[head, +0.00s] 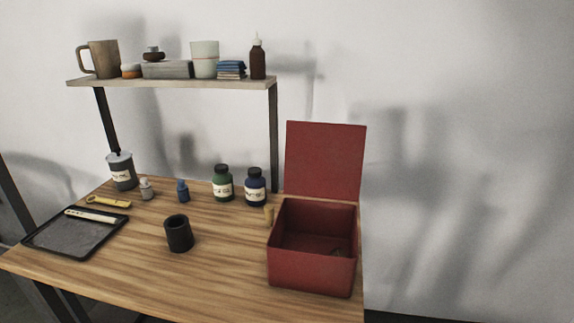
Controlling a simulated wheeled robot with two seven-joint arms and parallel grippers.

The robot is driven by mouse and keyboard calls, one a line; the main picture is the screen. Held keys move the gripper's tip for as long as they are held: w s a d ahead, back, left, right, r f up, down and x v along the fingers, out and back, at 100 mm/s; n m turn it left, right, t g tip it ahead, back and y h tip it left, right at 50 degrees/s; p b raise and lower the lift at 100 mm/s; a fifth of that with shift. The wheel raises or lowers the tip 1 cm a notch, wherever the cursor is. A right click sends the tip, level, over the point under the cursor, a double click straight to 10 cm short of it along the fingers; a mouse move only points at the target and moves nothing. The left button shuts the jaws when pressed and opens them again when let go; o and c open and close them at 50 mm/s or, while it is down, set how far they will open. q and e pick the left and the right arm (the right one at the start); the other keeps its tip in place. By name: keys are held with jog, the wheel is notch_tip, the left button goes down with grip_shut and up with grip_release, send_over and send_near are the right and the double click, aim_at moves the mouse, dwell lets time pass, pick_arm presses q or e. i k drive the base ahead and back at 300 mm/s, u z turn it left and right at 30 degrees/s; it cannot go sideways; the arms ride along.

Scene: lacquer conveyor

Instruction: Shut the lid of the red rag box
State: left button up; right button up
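The red rag box (310,274) stands at the right end of the wooden table. Its lid (325,160) is open and stands about upright at the back of the box. The inside of the box shows dark red, with something small and dim on its floor that I cannot make out. Neither of my grippers is in the head view.
A black cup (179,233) stands left of the box. A dark tray (75,232) lies at the left. Green (222,183) and blue (255,187) jars stand behind, under a shelf (180,84) with cups and a bottle. The table between cup and box is clear.

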aim_at(325, 160)
jog(key=k, duration=0.5)
jog(key=z, duration=1.85)
jog(key=i, duration=2.2)
jog(key=u, duration=3.2)
jog(key=i, duration=0.5)
